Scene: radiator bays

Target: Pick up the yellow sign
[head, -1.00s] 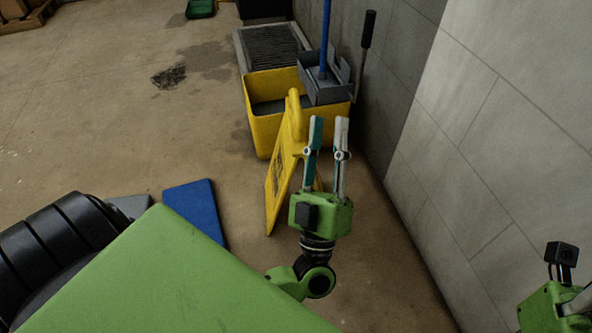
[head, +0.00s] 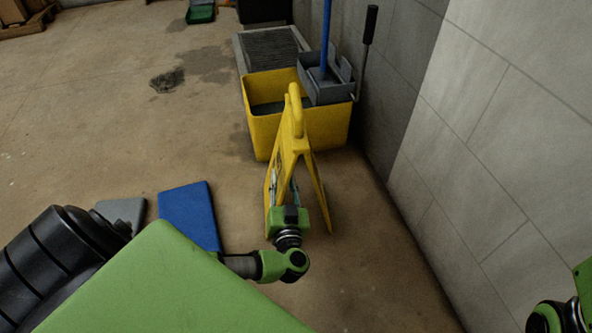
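The yellow sign (head: 291,142) stands upright on the floor in the head view, opened like an A-frame with a handle at its top. Its left panel has dark print, seen at a steep angle. My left gripper (head: 293,187) is low at the near side of the sign, with its fingers reaching in between the two panels. A teal strip of finger shows, but the fingertips are mostly hidden, so I cannot tell how far apart they are. Only a piece of my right arm shows at the lower right edge.
A yellow mop bucket (head: 262,128) with a grey wringer (head: 326,88) and blue mop handle (head: 326,35) stands just behind the sign. A grey wall (head: 480,130) runs along the right. A blue flat panel (head: 190,215) lies left. Floor further left is mostly clear.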

